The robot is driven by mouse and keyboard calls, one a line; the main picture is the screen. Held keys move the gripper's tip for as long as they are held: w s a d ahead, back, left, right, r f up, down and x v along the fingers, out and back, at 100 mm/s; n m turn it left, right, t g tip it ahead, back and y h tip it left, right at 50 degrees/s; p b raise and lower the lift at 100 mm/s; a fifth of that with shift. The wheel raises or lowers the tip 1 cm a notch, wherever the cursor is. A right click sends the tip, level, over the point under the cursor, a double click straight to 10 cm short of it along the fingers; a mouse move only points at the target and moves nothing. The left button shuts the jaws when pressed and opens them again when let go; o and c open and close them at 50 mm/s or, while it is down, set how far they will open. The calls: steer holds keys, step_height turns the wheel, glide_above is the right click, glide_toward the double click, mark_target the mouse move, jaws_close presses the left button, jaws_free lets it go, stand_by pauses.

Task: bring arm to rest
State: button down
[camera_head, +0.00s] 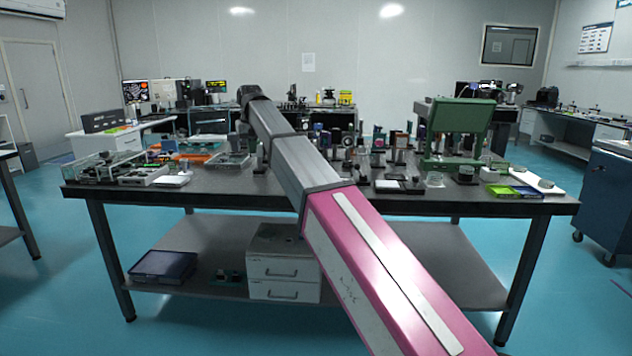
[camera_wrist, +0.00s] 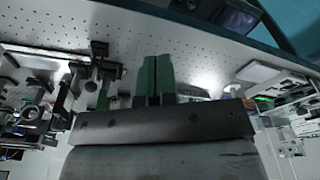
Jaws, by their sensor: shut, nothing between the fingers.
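My arm reaches from the lower right of the head view, over the front edge of the optical table (camera_head: 340,200), toward the table's left-middle part. Its pink and grey links are mine. The far end of the arm is dark and small there, and the fingers cannot be made out. In the wrist view my gripper (camera_wrist: 155,72) shows two green fingers side by side, shut with nothing between them. The perforated table top (camera_wrist: 200,45) lies beyond the fingertips, and the picture is strongly tilted.
Optical mounts (camera_head: 378,150) crowd the table's middle. A green press-like frame (camera_head: 460,120) stands on the right, near a green tray (camera_head: 502,190). Clear cases (camera_head: 105,165) stand on the left. A drawer unit (camera_head: 284,265) sits on the lower shelf. Blue floor is open around the table.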

steer(key=s+d+f+m, duration=0.1)
steer(key=s+d+f, duration=0.2)
steer(key=d+f, duration=0.95)
steer(key=s+d+f+m, duration=0.1)
steer(key=s+d+f, duration=0.1)
steer(key=d+f, duration=1)
steer(key=s+d+f+m, duration=0.1)
steer(key=s+d+f, duration=0.7)
steer(key=s+f, duration=0.2)
steer(key=s+d+f+m+g, duration=0.1)
steer(key=s+d+f, duration=0.7)
steer(key=f, duration=0.5)
steer(key=shift+s+d+f+m+h, duration=0.3)
steer(key=shift+s+m, duration=0.1)
steer(key=shift+s, duration=0.7)
steer(key=shift+a, duration=0.15)
